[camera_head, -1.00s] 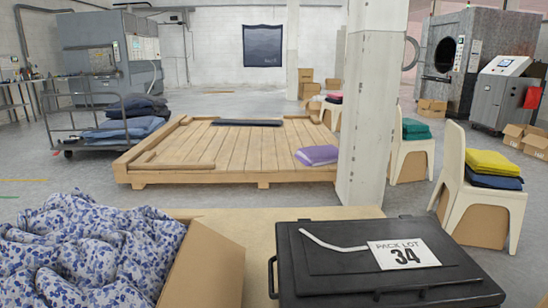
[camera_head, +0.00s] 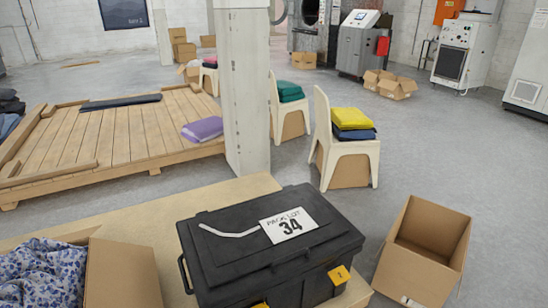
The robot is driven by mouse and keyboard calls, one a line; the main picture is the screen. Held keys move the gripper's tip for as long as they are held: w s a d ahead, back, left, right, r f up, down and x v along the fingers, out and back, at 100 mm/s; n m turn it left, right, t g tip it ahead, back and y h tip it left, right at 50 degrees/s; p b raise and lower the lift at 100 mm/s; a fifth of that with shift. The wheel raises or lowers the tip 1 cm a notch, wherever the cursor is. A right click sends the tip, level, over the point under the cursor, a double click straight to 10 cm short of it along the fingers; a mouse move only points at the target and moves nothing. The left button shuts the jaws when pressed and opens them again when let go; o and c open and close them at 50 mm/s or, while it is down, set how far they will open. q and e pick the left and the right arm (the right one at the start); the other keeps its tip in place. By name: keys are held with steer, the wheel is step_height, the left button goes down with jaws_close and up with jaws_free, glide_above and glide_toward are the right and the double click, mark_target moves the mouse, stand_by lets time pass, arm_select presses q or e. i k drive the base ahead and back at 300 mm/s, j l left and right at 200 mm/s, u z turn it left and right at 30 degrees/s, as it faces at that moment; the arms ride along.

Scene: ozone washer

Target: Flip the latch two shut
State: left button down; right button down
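A black case (camera_head: 265,238) with a closed lid sits on a light wooden table in the camera_head view. A white label (camera_head: 288,225) reading "PACK LOT 34" and a white strip (camera_head: 229,231) lie on the lid. On its front side a yellow latch or tag (camera_head: 340,275) marked 2 shows at the right. A second yellow piece (camera_head: 261,306) is cut off at the bottom edge. I cannot tell whether the latch is open or shut. Neither of my grippers is in view.
An open empty cardboard box (camera_head: 420,255) stands right of the case. A box of floral cloth (camera_head: 125,272) is at the left. The wooden table (camera_head: 160,220) is bare behind the case. A concrete pillar (camera_head: 243,90) and chairs with folded cloths (camera_head: 345,150) stand beyond.

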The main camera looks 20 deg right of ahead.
mark_target(340, 275)
steer(key=z, duration=1.35)
